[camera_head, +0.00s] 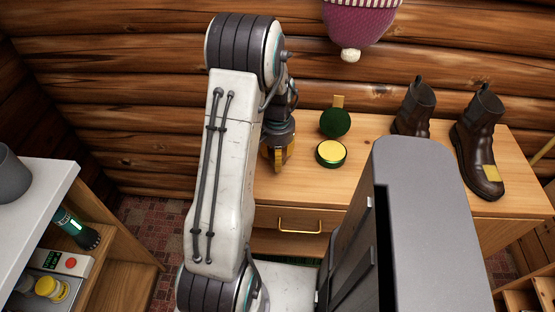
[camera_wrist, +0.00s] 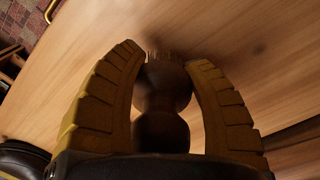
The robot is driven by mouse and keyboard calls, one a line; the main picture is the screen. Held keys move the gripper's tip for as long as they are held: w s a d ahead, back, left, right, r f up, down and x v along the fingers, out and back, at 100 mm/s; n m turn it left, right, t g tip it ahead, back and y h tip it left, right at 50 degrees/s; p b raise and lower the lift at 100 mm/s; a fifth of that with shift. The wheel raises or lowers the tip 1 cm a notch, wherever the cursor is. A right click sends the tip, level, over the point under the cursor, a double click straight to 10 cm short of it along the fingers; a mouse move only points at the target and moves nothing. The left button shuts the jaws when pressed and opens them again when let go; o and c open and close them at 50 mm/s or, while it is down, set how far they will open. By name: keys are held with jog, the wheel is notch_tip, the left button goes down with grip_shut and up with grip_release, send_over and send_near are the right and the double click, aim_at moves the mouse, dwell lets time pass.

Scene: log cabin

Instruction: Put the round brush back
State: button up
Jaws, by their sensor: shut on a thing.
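My gripper (camera_head: 279,157) points down at the left end of the wooden bench top (camera_head: 375,150). In the wrist view my gripper (camera_wrist: 170,62) has its two yellow ridged fingers closed around a dark rounded knob, the round brush (camera_wrist: 162,88). Short pale bristles show at the brush's far end, close over the wooden surface. I cannot tell if they touch it. In the head view the brush is hidden by my gripper and arm.
To the gripper's right are a round tin with a yellow top (camera_head: 331,153) and a dark green round item (camera_head: 335,122). Two dark boots (camera_head: 478,140) stand farther right, a yellow piece on one toe. A drawer (camera_head: 300,224) is below. A white-topped shelf (camera_head: 40,195) stands left.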

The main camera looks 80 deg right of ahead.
jog(key=shift+f+p, duration=0.75)
jog(key=shift+f, duration=0.55)
jog(key=shift+f, duration=0.15)
jog(key=o, duration=1.2)
notch_tip(320, 180, up, 12)
jog(key=b, duration=0.3)
jog(key=shift+w+r, duration=0.1)
jog(key=shift+r, duration=0.1)
